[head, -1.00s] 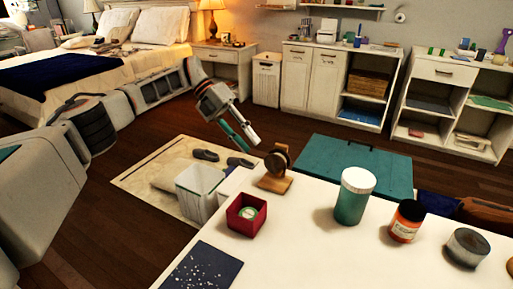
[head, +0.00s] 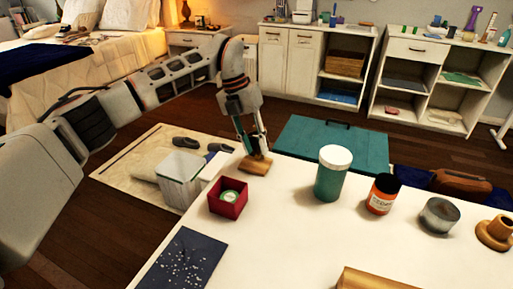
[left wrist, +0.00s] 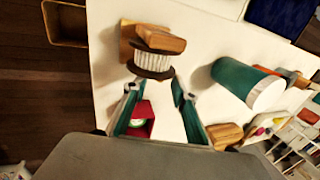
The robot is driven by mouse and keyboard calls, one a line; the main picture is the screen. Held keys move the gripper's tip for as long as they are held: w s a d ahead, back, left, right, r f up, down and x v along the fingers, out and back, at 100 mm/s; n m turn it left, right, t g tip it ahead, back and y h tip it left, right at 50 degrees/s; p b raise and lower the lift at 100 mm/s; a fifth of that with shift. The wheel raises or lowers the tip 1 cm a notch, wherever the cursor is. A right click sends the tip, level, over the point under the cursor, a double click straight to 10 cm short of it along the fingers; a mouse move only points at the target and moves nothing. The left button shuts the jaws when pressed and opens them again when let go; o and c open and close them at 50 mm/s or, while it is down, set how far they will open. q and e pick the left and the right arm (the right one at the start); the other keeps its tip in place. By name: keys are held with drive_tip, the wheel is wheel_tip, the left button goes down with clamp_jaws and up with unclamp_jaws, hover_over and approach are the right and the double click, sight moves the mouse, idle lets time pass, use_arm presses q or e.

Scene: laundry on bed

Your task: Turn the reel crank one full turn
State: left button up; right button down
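The reel stands at the far left part of the white table; in the head view its wooden base (head: 257,166) shows, and my left gripper hides most of the rest. In the left wrist view the reel (left wrist: 154,62) shows a white ribbed drum, a dark brown disc and a wooden block. I cannot make out the crank handle. My left gripper (head: 252,148) is at the reel, pointing down. In the left wrist view its fingers (left wrist: 153,90) are spread, just short of the reel's disc, with nothing seen between the tips.
A red box (head: 228,199) stands near the reel. A teal jar (head: 332,175) with a white lid, an orange bottle (head: 382,195) and a grey tin (head: 439,216) stand to the right. A dark speckled sheet (head: 182,259) lies in front. The white table's middle (head: 300,225) is clear.

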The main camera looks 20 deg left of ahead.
use_arm(q)
drive_tip(key=shift+d+f, duration=0.15)
drive_tip(key=shift+f, duration=0.3)
clamp_jaws()
